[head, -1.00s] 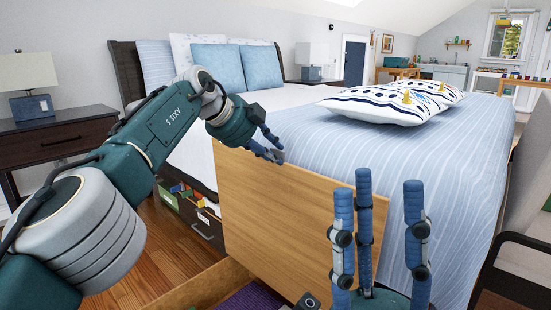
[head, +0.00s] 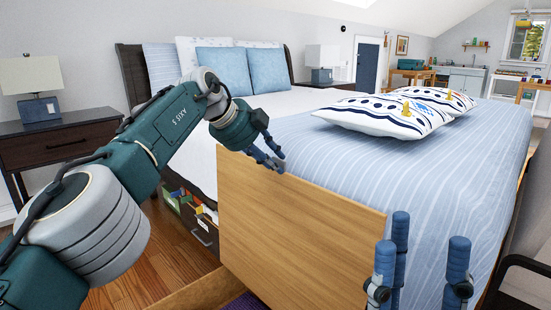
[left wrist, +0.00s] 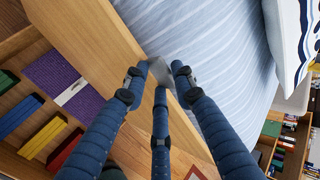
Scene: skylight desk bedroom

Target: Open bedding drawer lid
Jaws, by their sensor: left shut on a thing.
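The bedding drawer lid (head: 290,225) is a light wooden panel standing steeply up beside the bed. Its upper edge is level with the mattress side. My left gripper (head: 272,160) is shut on the lid's top edge near its far corner; in the left wrist view its fingertips (left wrist: 163,75) straddle the lid's edge (left wrist: 110,40). The open drawer box (head: 205,287) shows at the bottom of the head view, with something purple inside, which shows better in the left wrist view (left wrist: 70,82). My right gripper (head: 420,235) is at the lower right, fingers pointing up, spread and empty.
The bed with a striped blue cover (head: 440,190) and patterned pillows (head: 385,115) lies behind the lid. A box of books (head: 190,210) stands at the bed's side. A nightstand (head: 55,145) with a lamp is at left. A chair (head: 525,265) is at right.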

